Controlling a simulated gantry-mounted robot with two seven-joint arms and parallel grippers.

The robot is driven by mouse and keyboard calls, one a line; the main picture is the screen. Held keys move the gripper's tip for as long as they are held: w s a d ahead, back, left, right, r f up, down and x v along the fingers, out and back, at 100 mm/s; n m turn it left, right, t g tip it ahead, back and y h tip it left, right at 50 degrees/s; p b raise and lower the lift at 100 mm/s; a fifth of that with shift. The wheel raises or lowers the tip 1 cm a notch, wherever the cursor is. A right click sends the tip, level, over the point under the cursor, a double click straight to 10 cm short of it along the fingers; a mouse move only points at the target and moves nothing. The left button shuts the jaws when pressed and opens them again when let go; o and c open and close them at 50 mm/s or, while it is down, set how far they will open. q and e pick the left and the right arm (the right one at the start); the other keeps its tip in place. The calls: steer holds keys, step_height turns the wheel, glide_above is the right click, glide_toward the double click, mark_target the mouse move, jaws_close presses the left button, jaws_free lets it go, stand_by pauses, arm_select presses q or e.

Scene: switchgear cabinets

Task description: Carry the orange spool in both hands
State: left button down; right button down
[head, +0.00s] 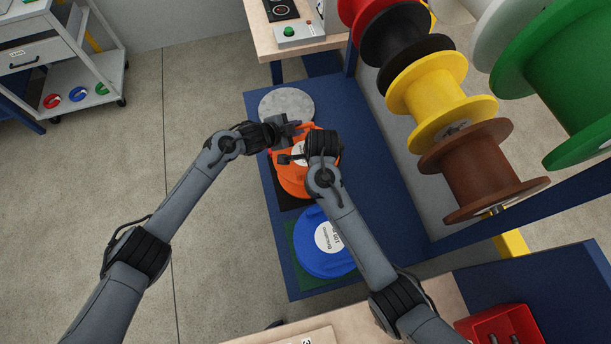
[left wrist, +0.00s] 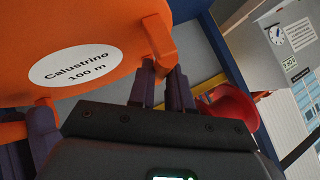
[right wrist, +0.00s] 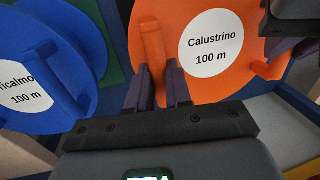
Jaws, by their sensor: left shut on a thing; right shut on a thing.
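The orange spool (head: 296,182) has a white label reading "Calustrino 100 m", which shows in the left wrist view (left wrist: 82,64) and the right wrist view (right wrist: 211,42). Two raised orange handles stand on its face. My left gripper (head: 291,132) is shut on the handle (left wrist: 158,42) at the spool's far side. My right gripper (head: 291,158) is shut on the other handle (right wrist: 152,48). My grippers and right forearm hide part of the spool in the head view. The spool is over a black mat (head: 282,196); whether it touches the mat I cannot tell.
A blue spool (head: 318,246) on a green mat lies nearer on the blue platform (head: 380,205). A grey disc (head: 286,104) lies beyond. Yellow (head: 437,93), brown (head: 478,170) and other large spools hang at the right. Open floor (head: 190,95) lies left.

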arm_select(q)
steer(key=shift+w+d+b, duration=0.1)
steer(key=shift+w+b, duration=0.15)
steer(key=shift+b, duration=0.15)
arm_select(e)
steer(key=shift+s+a+f, duration=0.1)
steer(key=shift+a+f, duration=0.1)
steer(key=shift+f, duration=0.3)
arm_select(q)
steer(key=c, duration=1.4)
jaws_free()
steer(key=shift+f, duration=0.25)
steer(key=shift+c, duration=0.2)
arm_select(e)
steer(key=c, duration=1.4)
jaws_free()
steer(key=shift+f, duration=0.15)
arm_select(q)
steer(key=o, duration=0.4)
arm_select(e)
steer(key=o, duration=0.4)
steer(key=shift+d, duration=0.1)
steer(key=shift+c, duration=0.2)
arm_select(q)
steer(key=shift+s+f, duration=0.1)
steer(key=shift+f, duration=0.05)
